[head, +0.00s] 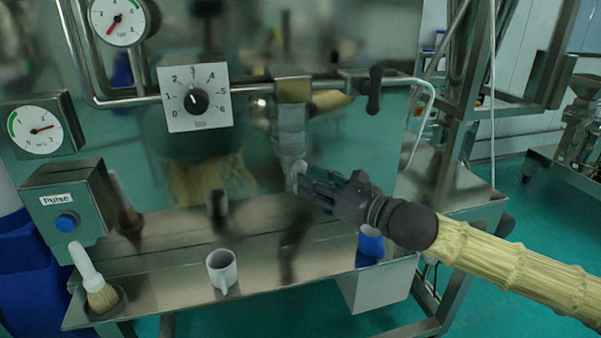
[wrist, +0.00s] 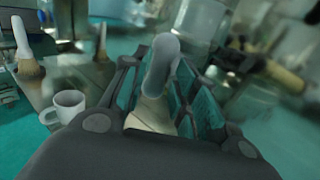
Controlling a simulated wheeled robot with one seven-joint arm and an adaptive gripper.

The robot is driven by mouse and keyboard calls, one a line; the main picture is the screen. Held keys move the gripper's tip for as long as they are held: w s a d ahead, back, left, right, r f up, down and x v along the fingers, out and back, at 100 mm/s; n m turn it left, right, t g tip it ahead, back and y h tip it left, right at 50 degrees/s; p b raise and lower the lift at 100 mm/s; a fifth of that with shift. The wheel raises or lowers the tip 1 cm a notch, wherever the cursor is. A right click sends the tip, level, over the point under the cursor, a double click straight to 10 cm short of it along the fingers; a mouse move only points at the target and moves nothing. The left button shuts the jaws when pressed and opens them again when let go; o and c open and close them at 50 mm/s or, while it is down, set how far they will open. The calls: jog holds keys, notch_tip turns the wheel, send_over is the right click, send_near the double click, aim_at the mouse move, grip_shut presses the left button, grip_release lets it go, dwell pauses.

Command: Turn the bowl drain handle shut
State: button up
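The grey drain handle (head: 291,133) hangs down from a fitting on the horizontal pipe in front of the steel machine. My gripper (head: 299,174) is at the handle's lower end, reaching in from the right. In the wrist view, a rounded pale grey handle end (wrist: 161,62) sits between the two fingers of my gripper (wrist: 157,75), with a beige-toned part below it. The fingers are some way apart, one on each side of the handle. The frames do not clearly show whether both fingers press on it.
A white mug (head: 222,271) and a brush (head: 95,283) stand on the steel shelf below. A dial (head: 195,99), gauges (head: 43,130) and a Pulse button box (head: 66,205) are at the left. A black handle (head: 374,91) is on the pipe right of the drain handle.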

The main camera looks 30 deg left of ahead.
jog(key=shift+w+a+p, duration=0.2)
jog(key=shift+a+p, duration=0.35)
jog(key=shift+a, duration=1.4)
jog(key=shift+c, duration=0.2)
grip_shut()
